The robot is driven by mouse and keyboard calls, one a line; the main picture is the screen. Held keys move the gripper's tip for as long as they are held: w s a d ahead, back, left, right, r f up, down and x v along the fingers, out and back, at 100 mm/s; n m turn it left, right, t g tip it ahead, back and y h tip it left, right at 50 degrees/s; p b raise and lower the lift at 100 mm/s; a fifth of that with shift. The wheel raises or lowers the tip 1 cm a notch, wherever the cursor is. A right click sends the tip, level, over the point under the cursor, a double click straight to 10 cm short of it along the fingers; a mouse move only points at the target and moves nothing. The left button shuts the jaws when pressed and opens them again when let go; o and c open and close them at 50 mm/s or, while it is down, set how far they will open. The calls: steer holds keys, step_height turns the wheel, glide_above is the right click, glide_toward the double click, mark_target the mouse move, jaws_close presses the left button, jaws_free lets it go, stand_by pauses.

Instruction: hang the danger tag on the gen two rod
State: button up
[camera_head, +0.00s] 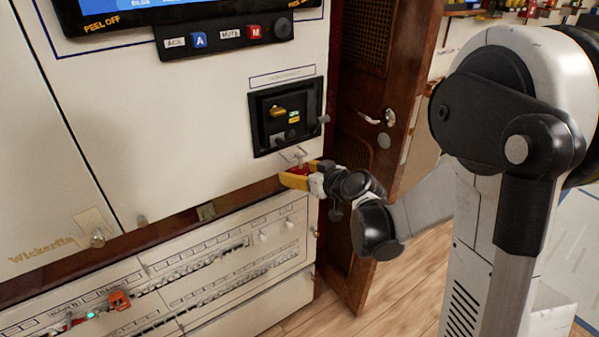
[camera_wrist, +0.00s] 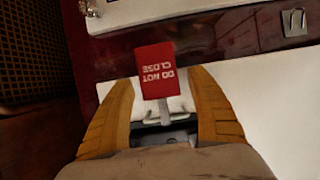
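The red danger tag (camera_wrist: 157,70), marked "DO NOT CLOSE", appears upside down in the wrist view. A small grey strap joins it to a bent metal rod (camera_wrist: 167,121) fixed by the white panel; I cannot tell whether the strap's loop is fully around the rod. My gripper (camera_wrist: 160,80) has its two yellow fingers spread on either side of the tag, with gaps visible. In the head view my gripper (camera_head: 301,176) is just below the rod (camera_head: 293,154), under the black breaker unit, with a bit of the red tag (camera_head: 301,170) between the fingers.
The black breaker unit (camera_head: 287,117) with a yellow handle sits just above. Below is a panel of breaker rows (camera_head: 215,270), with an orange device (camera_head: 119,300) at the left. A wooden door (camera_head: 368,130) stands right of the cabinet. Another metal bracket (camera_wrist: 294,22) shows in the wrist view.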

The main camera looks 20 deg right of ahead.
steer(key=v, duration=1.2)
steer(key=s+a+m+g+h, duration=0.1)
steer(key=s+g+h, duration=0.1)
steer(key=s, duration=0.7)
steer(key=s+a+m+g+h, duration=0.2)
steer(key=s+g, duration=0.2)
steer(key=s, duration=0.6)
steer(key=shift+a+f+m, duration=0.25)
steer(key=shift+f+m, duration=0.05)
